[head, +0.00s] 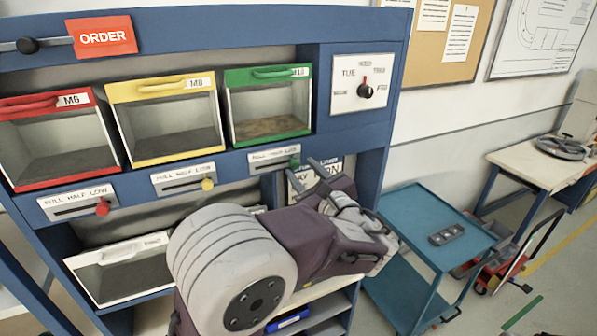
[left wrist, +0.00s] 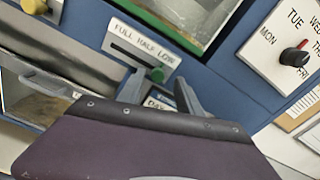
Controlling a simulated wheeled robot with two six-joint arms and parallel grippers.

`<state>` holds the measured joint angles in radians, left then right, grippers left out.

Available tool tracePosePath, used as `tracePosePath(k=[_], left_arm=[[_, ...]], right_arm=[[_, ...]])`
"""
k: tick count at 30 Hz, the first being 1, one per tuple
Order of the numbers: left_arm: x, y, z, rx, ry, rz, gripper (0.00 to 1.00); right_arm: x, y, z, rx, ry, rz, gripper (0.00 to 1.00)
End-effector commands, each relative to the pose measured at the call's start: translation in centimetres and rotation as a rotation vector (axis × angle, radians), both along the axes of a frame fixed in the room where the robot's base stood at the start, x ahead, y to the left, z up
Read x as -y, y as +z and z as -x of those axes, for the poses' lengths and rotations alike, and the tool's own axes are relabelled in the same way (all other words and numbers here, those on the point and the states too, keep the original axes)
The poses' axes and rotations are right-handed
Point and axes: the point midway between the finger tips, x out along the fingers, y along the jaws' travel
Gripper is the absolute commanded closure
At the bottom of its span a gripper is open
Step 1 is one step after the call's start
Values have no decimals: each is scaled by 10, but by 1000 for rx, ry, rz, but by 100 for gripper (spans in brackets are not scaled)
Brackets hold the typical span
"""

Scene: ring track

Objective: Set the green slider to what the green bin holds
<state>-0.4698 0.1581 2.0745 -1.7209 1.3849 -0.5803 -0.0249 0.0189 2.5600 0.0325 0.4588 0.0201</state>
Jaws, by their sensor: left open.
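The green bin (head: 268,74), labelled M10, sits at the right of the upper bin row. Its clear front shows a shallow brownish layer at the bottom. Below it is the slider plate (head: 270,157), marked FULL, HALF, LOW from left to right. The green slider knob (head: 294,163) is at the slot's right end, by LOW; it also shows in the left wrist view (left wrist: 157,75). My left gripper (head: 322,168) is open and empty. In the left wrist view its fingers (left wrist: 159,90) appear either side of the knob; I cannot tell whether they touch it.
The red bin (head: 60,145) and yellow bin (head: 168,118) have their own sliders below. A day dial (head: 365,91) is at right. A white-fronted bin (head: 118,250) sits lower left. A teal cart (head: 425,215) stands right of the rack. My left arm hides part of the lower rack.

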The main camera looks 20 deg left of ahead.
Motion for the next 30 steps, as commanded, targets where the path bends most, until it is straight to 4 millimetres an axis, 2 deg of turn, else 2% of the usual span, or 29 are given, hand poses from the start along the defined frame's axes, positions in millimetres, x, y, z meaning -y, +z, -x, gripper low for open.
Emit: tracePosePath(k=[1, 3, 9, 24, 26, 29, 30], left_arm=[[10, -6, 6, 3, -5, 2, 58], [22, -6, 15, 2, -7, 2, 58], [45, -3, 34, 1, -3, 0, 58], [47, -1, 37, -1, 1, -2, 58], [39, -9, 37, -1, 23, 0, 58], [-7, -42, 44, -2, 139, 0, 58], [-31, -62, 53, -27, 208, 9, 58]], right_arm=[[0, -12, 0, 0, 0, 0, 58], [0, -19, 0, 0, 0, 0, 58], [0, -29, 0, 0, 0, 0, 58], [0, -29, 0, 0, 0, 0, 58], [0, -37, 0, 0, 0, 0, 58], [0, -70, 0, 0, 0, 0, 58], [0, -82, 0, 0, 0, 0, 58]])
